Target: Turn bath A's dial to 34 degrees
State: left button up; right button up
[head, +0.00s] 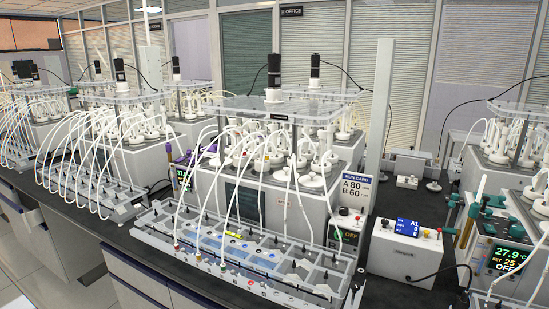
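Neither of my grippers shows in the head view. A water bath with a lit display (508,256) stands at the right edge; the display reads 27.9 °C, SET 25 and OFF. A second small display (346,236) at the right end of the central bath also appears to read OFF, partly behind the tube rack. A third display (182,177) shows at the left of the central bath, mostly hidden by tubing. No label shows which bath is A, and I cannot make out a dial clearly on any of them.
A run card (356,188) reads A 80, B 60. A long tube rack (250,250) with many white hoses lies along the front of the dark bench. A white box (406,250) with a blue screen stands right of it. Bare bench top shows around that box.

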aim_at(517, 231)
jog(key=z, duration=1.45)
